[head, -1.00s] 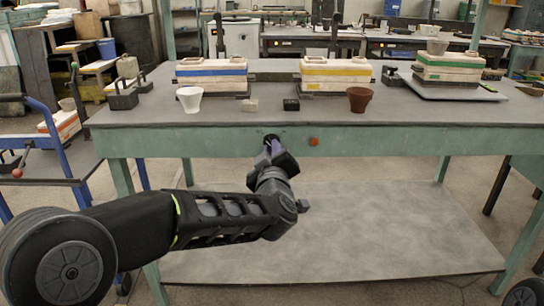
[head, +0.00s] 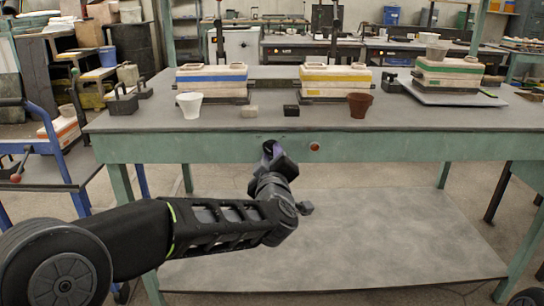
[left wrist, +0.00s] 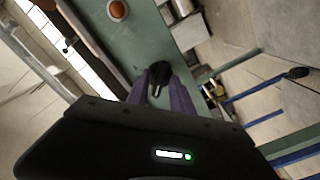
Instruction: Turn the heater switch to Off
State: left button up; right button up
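The heater switch is a black knob (left wrist: 160,74) with a pale pointer line, on the green front panel of the table. It shows in the left wrist view between the two purple fingers of my left gripper (left wrist: 161,88). The fingers are closed in on its sides. In the head view my left gripper (head: 269,152) is at the panel and mostly hides the knob. I cannot read any Off mark. A round orange-red light (head: 314,146) sits right of the knob and also shows in the left wrist view (left wrist: 117,9). My right gripper is not in view.
On the grey tabletop (head: 220,118) stand a white cup (head: 189,105), a brown cup (head: 360,105), two small blocks and several banded moulds. A lower shelf (head: 400,235) is empty. A blue-framed cart (head: 40,165) stands at the left.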

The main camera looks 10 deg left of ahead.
pick_arm(q)
jog(key=shift+o, duration=0.4)
jog(key=shift+s, duration=0.25)
jog(key=p+v, duration=0.1)
jog(key=v, duration=0.6)
jog(key=shift+s+p, duration=0.15)
jog(key=shift+p, duration=0.25)
jog(key=shift+d, duration=0.2)
